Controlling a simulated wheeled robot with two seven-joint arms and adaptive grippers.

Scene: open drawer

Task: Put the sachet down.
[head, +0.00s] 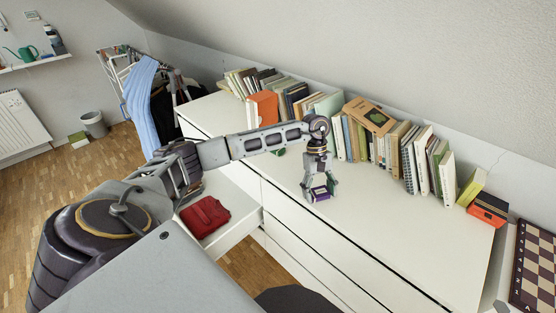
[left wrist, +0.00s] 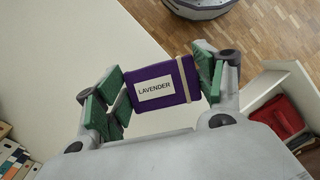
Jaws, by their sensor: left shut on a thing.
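The sachet (left wrist: 159,84) is a small purple block with a white label reading "LAVENDER" and a pale band near one end. My left gripper (left wrist: 161,86) is shut on it, with green finger pads against its two ends. In the head view the sachet (head: 320,194) shows small and purple at the tips of my left gripper (head: 321,190), which points down over the white dresser top (head: 400,230). I cannot tell whether the sachet touches the top. My right gripper is not in view.
An open drawer (head: 239,232) holds a folded red cloth (head: 205,216). Rows of books (head: 375,148) stand along the wall at the back of the dresser. An orange and black box (head: 487,208) sits at the right end. The dresser top's front middle and right are clear.

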